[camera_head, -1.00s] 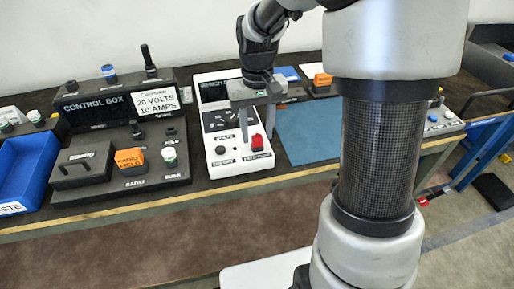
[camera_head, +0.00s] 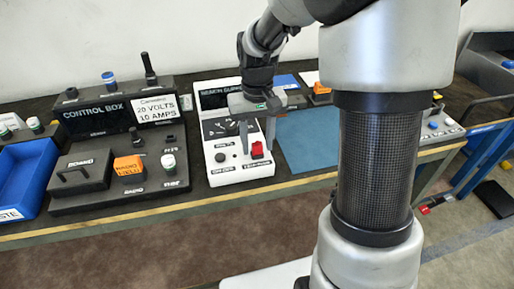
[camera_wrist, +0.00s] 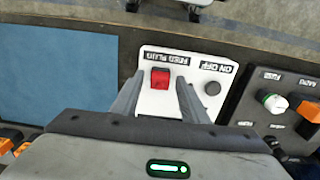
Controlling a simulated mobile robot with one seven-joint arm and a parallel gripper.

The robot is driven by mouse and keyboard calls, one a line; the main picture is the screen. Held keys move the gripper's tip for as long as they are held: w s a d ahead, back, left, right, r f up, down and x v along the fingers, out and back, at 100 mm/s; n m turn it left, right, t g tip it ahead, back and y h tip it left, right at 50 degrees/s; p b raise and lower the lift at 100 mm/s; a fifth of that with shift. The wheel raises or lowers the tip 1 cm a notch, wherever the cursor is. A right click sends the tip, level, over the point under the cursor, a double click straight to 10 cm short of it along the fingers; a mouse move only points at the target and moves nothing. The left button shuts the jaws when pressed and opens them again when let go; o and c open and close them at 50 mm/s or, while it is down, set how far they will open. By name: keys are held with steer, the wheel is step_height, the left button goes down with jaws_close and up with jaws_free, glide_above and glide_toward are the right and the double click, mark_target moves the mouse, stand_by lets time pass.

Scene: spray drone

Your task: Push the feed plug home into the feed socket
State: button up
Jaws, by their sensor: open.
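The feed plug (camera_head: 257,150) is a small red block at the front right of the white bench supply box (camera_head: 220,174), above its "FEED PLUG" label. It also shows in the wrist view as a red block (camera_wrist: 160,79) beside the left finger. My gripper (camera_head: 257,150) hangs over the box with its fingers pointing down. The fingers are apart with nothing held between them. In the wrist view, the gap between the fingers (camera_wrist: 158,100) takes in the plug's side of the white panel. The feed socket cannot be made out; the plug may cover it.
A round black ON/OFF button (camera_head: 220,157) is left of the plug. The black control box (camera_head: 95,120) with an orange radio block (camera_head: 128,165) stands to the left. A blue mat (camera_head: 308,138) lies flat to the right. The bench's front edge is close.

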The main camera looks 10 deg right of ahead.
mark_target(257, 143)
steer(key=shift+c, duration=0.5)
jaws_close()
steer(key=shift+r, duration=0.15)
steer(key=shift+r+p, duration=2.55)
steer(key=shift+r, duration=0.3)
steer(key=shift+w, duration=0.1)
